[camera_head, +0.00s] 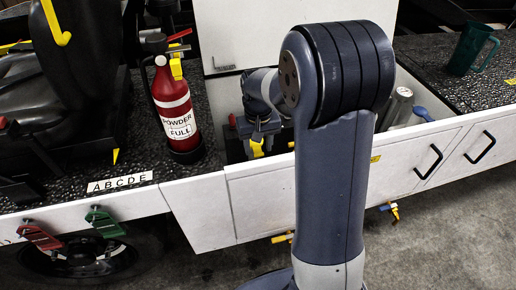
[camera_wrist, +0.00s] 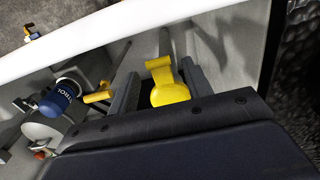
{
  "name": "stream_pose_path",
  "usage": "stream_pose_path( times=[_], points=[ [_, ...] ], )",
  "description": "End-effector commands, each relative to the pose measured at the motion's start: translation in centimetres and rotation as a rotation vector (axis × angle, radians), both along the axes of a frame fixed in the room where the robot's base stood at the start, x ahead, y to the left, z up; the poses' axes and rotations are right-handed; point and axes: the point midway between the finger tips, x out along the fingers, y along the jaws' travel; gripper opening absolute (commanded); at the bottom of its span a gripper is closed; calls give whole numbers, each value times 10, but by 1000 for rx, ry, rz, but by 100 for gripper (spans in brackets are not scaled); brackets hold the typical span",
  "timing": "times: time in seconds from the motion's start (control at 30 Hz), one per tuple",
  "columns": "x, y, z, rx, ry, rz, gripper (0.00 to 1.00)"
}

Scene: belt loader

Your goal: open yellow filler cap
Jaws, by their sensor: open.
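The yellow filler cap (camera_wrist: 170,88) shows in the wrist view as a rounded yellow piece with a flat tab at its far end. It lies between the two dark fingers of my gripper (camera_wrist: 160,70), which are open with space beside the cap. I cannot tell whether either finger touches it. In the head view, my gripper (camera_head: 257,132) points down into the open compartment, with a yellow part (camera_head: 257,149) at its fingers. My arm hides much of the compartment there.
The compartment's pale wall (camera_wrist: 120,35) runs close by. In the head view, a red extinguisher (camera_head: 176,108) stands left and a green mug (camera_head: 472,50) far right.

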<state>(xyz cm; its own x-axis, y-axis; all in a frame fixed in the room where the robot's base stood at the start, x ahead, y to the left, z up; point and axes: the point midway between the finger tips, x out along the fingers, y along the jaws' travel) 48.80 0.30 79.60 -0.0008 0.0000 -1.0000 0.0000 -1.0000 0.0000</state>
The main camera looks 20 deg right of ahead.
Motion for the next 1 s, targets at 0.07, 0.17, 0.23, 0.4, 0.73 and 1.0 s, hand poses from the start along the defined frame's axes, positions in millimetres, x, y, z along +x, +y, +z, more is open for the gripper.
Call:
stream_pose_path(
  times=[0.07, 0.17, 0.23, 0.4, 0.73, 1.0],
  points=[
    [0, 0, -7, 0, 0, 0, 47],
    [0, 0, -10, 0, 0, 0, 47],
    [0, 0, -11, 0, 0, 0, 47],
    [0, 0, -10, 0, 0, 0, 47],
    [0, 0, -10, 0, -1, 0, 21],
    [0, 0, -10, 0, -1, 0, 0]
  ],
)
